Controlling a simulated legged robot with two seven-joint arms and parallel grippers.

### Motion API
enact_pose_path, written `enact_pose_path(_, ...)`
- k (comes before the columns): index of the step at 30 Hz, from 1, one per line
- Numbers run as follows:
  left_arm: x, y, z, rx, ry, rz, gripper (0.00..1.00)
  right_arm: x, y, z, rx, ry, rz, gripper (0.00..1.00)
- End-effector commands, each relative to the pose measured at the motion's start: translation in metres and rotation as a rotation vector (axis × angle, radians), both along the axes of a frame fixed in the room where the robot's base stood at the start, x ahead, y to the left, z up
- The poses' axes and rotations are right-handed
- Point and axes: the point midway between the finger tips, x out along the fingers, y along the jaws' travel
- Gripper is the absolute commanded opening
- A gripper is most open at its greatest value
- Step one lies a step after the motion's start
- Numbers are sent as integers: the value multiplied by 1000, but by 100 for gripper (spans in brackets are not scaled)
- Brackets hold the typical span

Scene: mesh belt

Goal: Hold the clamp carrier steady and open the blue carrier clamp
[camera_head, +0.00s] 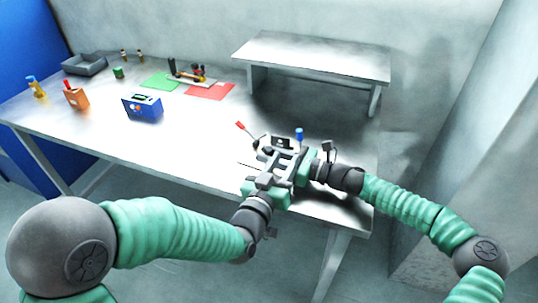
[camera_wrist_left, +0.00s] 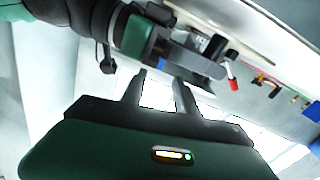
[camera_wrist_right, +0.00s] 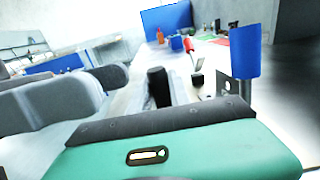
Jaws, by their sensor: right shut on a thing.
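The clamp carrier (camera_head: 279,144) is a dark block near the table's front right corner, partly hidden by my grippers. Its blue clamp handle (camera_head: 299,134) stands upright on the right side; it looms close in the right wrist view (camera_wrist_right: 245,58). A red handle (camera_head: 240,125) tilts out on the left, also in the left wrist view (camera_wrist_left: 232,84). My right gripper (camera_head: 304,168) is shut, apparently on the carrier's body; its exact grip is hidden. My left gripper (camera_head: 284,160) has its fingers apart, nothing visible between them, in front of the carrier and close to my right gripper.
A raised white bench (camera_head: 310,55) stands behind the carrier. A blue box (camera_head: 142,107), an orange holder (camera_head: 76,98), green (camera_head: 160,82) and red mats (camera_head: 210,91) and a grey tray (camera_head: 84,64) are further left. The table's middle is clear.

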Motion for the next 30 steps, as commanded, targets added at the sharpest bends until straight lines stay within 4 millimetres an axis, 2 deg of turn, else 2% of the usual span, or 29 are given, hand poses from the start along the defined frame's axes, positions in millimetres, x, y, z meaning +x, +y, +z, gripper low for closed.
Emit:
enact_pose_path(29,0,0,0,0,0,0,36,0,0,0,1,2,-1,0)
enact_pose_path(30,0,0,0,0,0,0,36,0,0,0,1,2,-1,24)
